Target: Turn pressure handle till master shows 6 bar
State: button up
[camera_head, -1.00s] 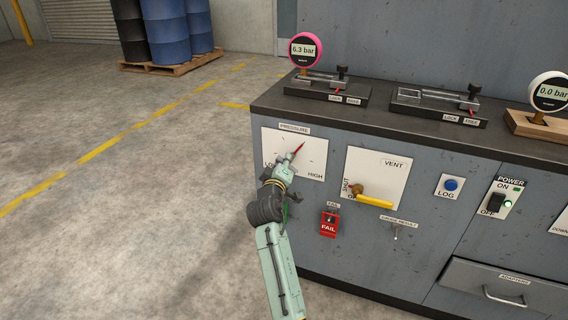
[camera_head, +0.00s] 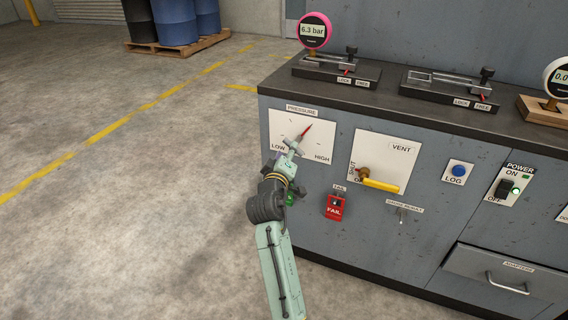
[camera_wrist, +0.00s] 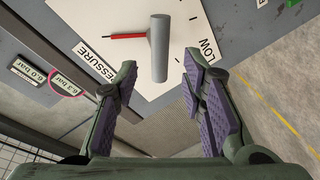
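The pressure handle (camera_head: 293,146) is a grey bar with a red pointer (camera_head: 305,131), on a white plate (camera_head: 322,145) marked LOW and HIGH. The pointer tilts up and right. My gripper (camera_head: 287,160) is just below the handle in the head view. The pink gauge (camera_head: 314,30) reads 6.3 bar. The white gauge (camera_head: 558,78) is cut off at right; in the wrist view a gauge display (camera_wrist: 27,72) appears to read 6.0 bar.
The yellow vent lever (camera_head: 381,185) is right of the pressure plate. The red FAIL button (camera_head: 334,207) is below, with the blue LOG button (camera_head: 458,171) and POWER switch (camera_head: 503,188) further right. Clamps stand on the bench top (camera_head: 390,97).

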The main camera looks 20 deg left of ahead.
jog(key=s+d, duration=0.1)
jog(key=s, duration=0.5)
jog(key=shift+s+r, duration=0.25)
jog(key=shift+r, duration=0.1)
